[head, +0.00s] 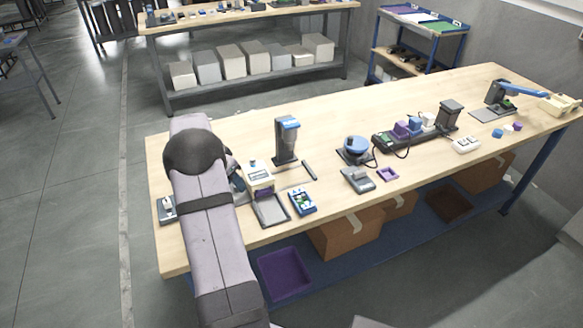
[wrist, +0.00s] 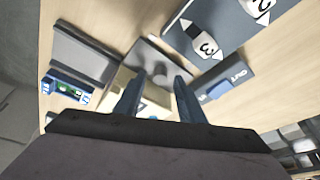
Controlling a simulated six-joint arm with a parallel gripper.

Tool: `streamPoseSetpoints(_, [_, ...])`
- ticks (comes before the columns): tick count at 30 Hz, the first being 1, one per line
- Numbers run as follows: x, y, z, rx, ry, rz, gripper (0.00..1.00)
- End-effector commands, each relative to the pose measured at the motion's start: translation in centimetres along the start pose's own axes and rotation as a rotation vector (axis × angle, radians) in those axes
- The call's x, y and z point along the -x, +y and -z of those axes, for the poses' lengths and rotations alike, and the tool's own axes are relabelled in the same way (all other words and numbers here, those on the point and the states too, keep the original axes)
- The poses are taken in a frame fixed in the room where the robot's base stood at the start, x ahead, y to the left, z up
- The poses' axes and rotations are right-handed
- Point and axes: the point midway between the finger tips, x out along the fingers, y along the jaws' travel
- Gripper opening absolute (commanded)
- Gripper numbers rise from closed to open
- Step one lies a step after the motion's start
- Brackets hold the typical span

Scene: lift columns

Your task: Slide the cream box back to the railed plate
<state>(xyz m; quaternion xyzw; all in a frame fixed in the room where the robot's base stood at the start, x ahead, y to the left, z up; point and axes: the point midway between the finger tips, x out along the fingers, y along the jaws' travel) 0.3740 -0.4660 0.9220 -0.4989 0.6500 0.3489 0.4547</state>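The cream box (head: 259,176) stands upright near the left end of the table, at the back edge of a grey plate with raised rims (head: 272,210), which I take for the railed plate. In the wrist view, part of the cream box (wrist: 121,90) shows beside and behind the left finger. The rimmed plate (wrist: 82,55) lies to its left there. My gripper (wrist: 160,82) has its two blue-grey fingers apart, close over the box. I see no clear contact on both sides. In the head view, my arm hides most of the gripper, left of the box.
A small blue box with a circuit (head: 302,202) lies right of the rimmed plate. A blue-topped column (head: 287,138) stands behind, with a dark rod (head: 310,170) beside it. A small grey device (head: 167,209) is left of my arm. Bare table lies along the back.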

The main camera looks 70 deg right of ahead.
Motion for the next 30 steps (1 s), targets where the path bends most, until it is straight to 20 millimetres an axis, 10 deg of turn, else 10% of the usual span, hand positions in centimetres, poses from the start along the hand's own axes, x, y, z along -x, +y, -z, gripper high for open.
streamPoseSetpoints(30, [4.5,0.0,1.6,0.000,0.000,0.000,0.36])
